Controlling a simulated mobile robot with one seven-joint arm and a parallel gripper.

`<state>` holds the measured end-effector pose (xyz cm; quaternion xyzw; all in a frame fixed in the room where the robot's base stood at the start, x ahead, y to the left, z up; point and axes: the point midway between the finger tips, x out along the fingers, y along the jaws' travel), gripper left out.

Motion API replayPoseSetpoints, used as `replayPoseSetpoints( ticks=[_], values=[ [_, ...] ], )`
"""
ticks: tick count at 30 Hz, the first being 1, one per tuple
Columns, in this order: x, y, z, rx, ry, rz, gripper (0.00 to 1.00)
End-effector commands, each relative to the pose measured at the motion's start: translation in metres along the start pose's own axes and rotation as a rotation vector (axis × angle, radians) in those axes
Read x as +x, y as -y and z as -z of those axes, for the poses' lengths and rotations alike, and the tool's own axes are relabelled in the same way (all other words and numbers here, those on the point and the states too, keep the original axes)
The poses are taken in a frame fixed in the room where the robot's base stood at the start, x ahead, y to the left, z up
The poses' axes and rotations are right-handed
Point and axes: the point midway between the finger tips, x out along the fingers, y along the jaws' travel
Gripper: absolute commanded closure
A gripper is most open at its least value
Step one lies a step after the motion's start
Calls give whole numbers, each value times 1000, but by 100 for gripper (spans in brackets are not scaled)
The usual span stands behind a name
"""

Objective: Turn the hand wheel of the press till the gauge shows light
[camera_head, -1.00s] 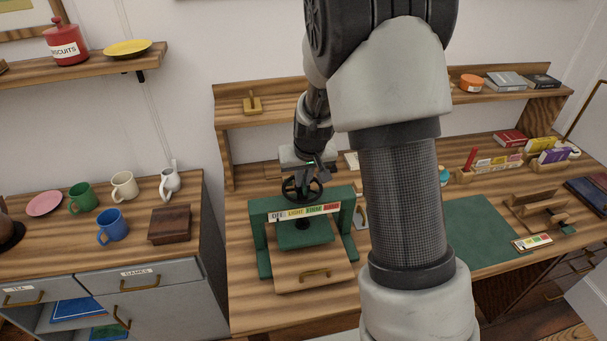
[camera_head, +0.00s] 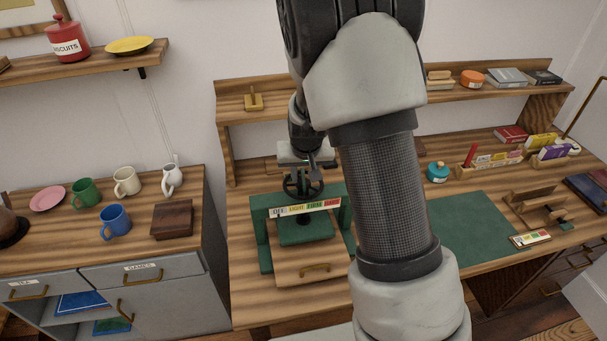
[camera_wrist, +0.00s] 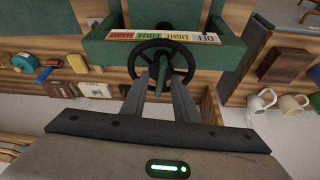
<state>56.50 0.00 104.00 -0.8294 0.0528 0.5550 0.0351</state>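The green press (camera_head: 264,232) stands on the desk, with a dark spoked hand wheel (camera_head: 290,187) on top. The wheel also shows in the wrist view (camera_wrist: 140,62). The press's gauge strip (camera_head: 304,208) reads OFF, LIGHT, FIRM, HARD from left to right. It appears upside down in the wrist view (camera_wrist: 163,36). I cannot make out which mark the gauge indicates. A gap shows between fingers and spindle. In the head view my gripper (camera_head: 312,172) is small and partly unclear.
A wooden shelf (camera_head: 252,116) runs behind the press. Mugs and a brown box (camera_head: 172,219) stand on the left cabinet.

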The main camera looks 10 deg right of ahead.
Motion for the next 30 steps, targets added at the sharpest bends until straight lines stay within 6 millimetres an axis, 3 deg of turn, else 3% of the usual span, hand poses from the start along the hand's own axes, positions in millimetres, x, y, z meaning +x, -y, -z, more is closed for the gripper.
replayPoseSetpoints(
  ticks=[7, 11, 30],
  values=[
    [-1, 0, 1, 0, -2, 0, 73],
    [-12, 1, 2, -2, -5, 1, 73],
    [-152, 0, 1, 0, -4, 3, 73]
  ],
)
